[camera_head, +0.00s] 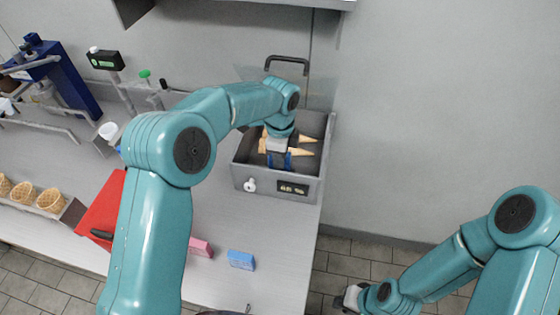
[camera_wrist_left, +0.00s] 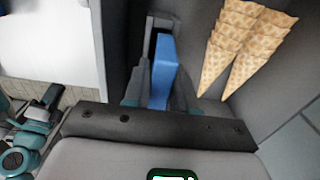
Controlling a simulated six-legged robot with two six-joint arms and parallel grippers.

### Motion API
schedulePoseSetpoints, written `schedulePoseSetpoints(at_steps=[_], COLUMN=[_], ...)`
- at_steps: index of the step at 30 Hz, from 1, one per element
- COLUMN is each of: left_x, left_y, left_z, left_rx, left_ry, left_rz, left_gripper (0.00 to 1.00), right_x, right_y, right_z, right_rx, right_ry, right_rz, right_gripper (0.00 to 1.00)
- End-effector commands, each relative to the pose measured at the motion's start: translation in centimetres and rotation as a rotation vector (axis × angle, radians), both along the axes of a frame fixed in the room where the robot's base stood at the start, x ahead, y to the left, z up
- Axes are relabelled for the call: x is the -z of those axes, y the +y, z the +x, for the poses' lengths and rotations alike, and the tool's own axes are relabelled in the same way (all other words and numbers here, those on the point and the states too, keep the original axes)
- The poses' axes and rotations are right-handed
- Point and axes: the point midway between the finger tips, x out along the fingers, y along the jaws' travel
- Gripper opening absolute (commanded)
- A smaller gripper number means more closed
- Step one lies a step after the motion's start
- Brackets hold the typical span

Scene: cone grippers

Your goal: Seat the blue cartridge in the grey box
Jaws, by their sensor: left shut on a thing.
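My left gripper (camera_head: 279,161) reaches down into the grey box (camera_head: 240,172) at the right end of the counter. In the left wrist view its fingers (camera_wrist_left: 158,88) are shut on a blue cartridge (camera_wrist_left: 166,62). The cartridge's far end is by a pale-framed slot (camera_wrist_left: 160,20) inside the box; I cannot tell how deep it sits. In the head view the arm and gripper partly hide it. My right gripper (camera_head: 350,297) is low at the right over the floor, too small to tell its state.
Stacked cones (camera_head: 302,152) lie in the box beside my left gripper. A blue block (camera_head: 240,259) and a pink block (camera_head: 200,247) lie on the counter (camera_head: 270,225). A red thing (camera_head: 100,215) and waffle bowls (camera_head: 50,199) are at the left. The counter's right edge drops to the floor.

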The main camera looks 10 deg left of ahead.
Motion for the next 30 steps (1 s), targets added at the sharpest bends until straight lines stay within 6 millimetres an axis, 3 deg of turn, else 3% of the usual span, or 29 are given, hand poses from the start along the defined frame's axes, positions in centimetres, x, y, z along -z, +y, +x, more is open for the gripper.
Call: schedulePoseSetpoints(at_steps=[1, 3, 11, 12, 14, 23, 26, 30], left_x=[1.7, 2.6, 3.1, 3.1, 3.0, 2.6, 1.7, -1.2], left_y=[0.1, 0.1, 0.0, 0.0, 0.0, 0.0, 0.0, 0.0], left_z=[-0.5, -0.5, -0.3, -0.2, -0.2, 0.0, 0.1, 0.1], left_rx=[0.002, 0.002, 0.003, 0.003, 0.002, 0.002, 0.001, 0.001], left_ry=[0.026, 0.029, 0.024, 0.024, 0.023, 0.02, 0.016, 0.013], left_rz=[0.005, 0.006, 0.005, 0.005, 0.004, 0.004, 0.003, 0.003], left_gripper=[0.0, 0.0, 0.0, 0.35, 0.51, 0.51, 0.51, 0.51], right_x=[-0.2, -0.3, -0.2, -0.2, -0.2, -0.2, -0.1, 0.3], right_y=[0.0, 0.0, 0.0, 0.0, 0.0, 0.0, 0.0, 0.0], right_z=[0.0, 0.0, 0.0, -0.1, 0.0, 0.0, 0.0, 0.0], right_rx=[0.0, 0.0, 0.0, 0.0, 0.0, 0.0, 0.0, 0.0], right_ry=[0.001, 0.001, 0.001, 0.001, 0.001, 0.0, 0.001, 0.001], right_rz=[0.0, 0.0, 0.0, 0.0, 0.0, 0.0, 0.0, 0.0], right_gripper=[0.23, 0.23, 0.23, 0.23, 0.23, 0.23, 0.23, 0.23])
